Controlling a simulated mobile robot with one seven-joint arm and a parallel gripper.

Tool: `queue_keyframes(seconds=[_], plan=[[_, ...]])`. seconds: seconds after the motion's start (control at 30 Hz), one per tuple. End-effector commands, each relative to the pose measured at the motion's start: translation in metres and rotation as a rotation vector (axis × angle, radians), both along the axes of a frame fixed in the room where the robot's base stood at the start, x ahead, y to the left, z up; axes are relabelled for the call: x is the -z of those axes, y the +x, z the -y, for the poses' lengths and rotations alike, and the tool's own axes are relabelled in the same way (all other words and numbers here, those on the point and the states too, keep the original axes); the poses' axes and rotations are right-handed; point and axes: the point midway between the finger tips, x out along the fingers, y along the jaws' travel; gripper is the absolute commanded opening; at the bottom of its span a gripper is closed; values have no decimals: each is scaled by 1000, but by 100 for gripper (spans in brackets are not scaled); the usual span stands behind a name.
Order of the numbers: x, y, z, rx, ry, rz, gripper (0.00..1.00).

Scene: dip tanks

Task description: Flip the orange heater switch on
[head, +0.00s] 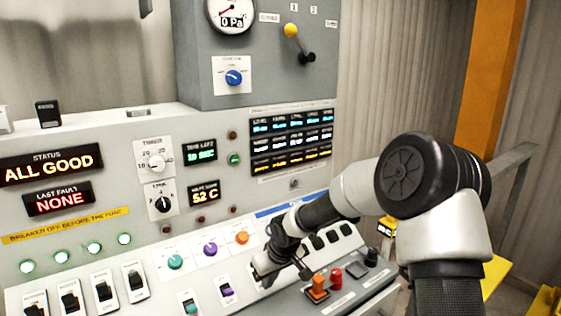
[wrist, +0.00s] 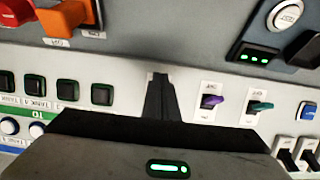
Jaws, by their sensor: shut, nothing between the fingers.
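My gripper (head: 264,279) is shut and empty, its fingertips low over the sloped panel. In the wrist view the closed fingers (wrist: 160,85) point at the panel just left of the purple switch (wrist: 211,100). The teal switch (wrist: 259,106) stands beyond the purple one. In the head view the purple switch (head: 226,290) and teal switch (head: 190,307) show left of my gripper. No orange switch shows in that row; the spot under an orange knob (head: 242,237) is covered by my gripper. Whether my fingers touch anything there cannot be told.
A separate orange lever (head: 317,289) and a red button (head: 335,277) stand on the ledge right of my gripper; the lever also shows in the wrist view (wrist: 66,18). Several black buttons (wrist: 67,91) sit nearby. The status display (head: 52,164) reads ALL GOOD.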

Motion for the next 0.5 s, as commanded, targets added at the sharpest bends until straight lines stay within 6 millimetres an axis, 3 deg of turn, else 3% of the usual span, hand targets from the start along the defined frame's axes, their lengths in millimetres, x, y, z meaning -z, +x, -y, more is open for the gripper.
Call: queue_keyframes(seconds=[0.5], plan=[[-4, 11, -8, 0, 2, 2, 0]])
